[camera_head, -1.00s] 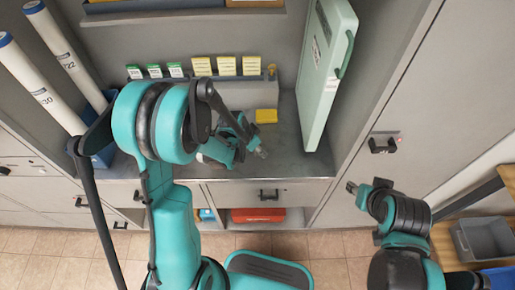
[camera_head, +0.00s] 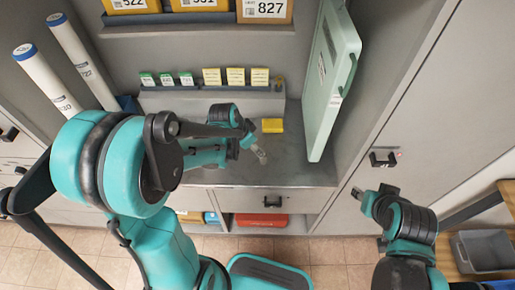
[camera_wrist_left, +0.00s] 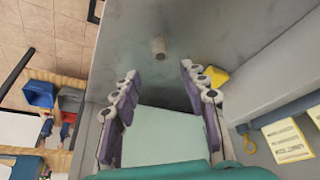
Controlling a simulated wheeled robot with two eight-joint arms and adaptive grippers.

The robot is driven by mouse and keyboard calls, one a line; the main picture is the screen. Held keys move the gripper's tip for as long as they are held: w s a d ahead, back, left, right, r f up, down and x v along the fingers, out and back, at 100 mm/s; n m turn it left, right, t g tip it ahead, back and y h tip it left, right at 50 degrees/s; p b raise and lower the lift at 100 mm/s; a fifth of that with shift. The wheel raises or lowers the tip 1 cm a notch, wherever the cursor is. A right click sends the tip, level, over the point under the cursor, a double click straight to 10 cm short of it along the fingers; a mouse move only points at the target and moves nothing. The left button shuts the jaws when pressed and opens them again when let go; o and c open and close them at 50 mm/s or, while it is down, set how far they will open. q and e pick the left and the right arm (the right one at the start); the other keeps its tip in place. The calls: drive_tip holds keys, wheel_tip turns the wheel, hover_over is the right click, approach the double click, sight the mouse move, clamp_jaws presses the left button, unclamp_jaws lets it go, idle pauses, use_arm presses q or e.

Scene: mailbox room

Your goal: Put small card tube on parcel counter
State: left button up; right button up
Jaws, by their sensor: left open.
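A small beige cylinder that looks like the small card tube (camera_wrist_left: 158,47) is on the grey counter in the left wrist view, ahead of the fingers and between their lines. In the head view I cannot make the tube out clearly near my fingertips. My left gripper (camera_head: 259,153) is low over the right part of the parcel counter (camera_head: 305,172). Its two fingers also show in the left wrist view (camera_wrist_left: 158,72), spread apart with nothing between them. My right gripper (camera_head: 357,193) is in front of the grey cabinet; its finger opening is too small to judge.
A yellow block (camera_head: 272,126) lies at the counter's back. A pale green case (camera_head: 331,80) leans at the right. A rack with green and yellow cards (camera_head: 212,100) stands along the back. Two long white tubes (camera_head: 50,82) stand left. A grey bin (camera_head: 487,250) is far right.

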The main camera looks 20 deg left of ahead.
use_arm(q)
drive_tip(key=s+r+n+t+y, duration=0.2)
drive_tip(key=s+r+n, duration=0.4)
drive_tip(key=s+r, duration=0.6)
drive_tip(key=shift+s+a+r+n+t+y, duration=0.15)
drive_tip(key=shift+s+a+n+t+y, duration=0.15)
drive_tip(key=shift+s+t, duration=0.4)
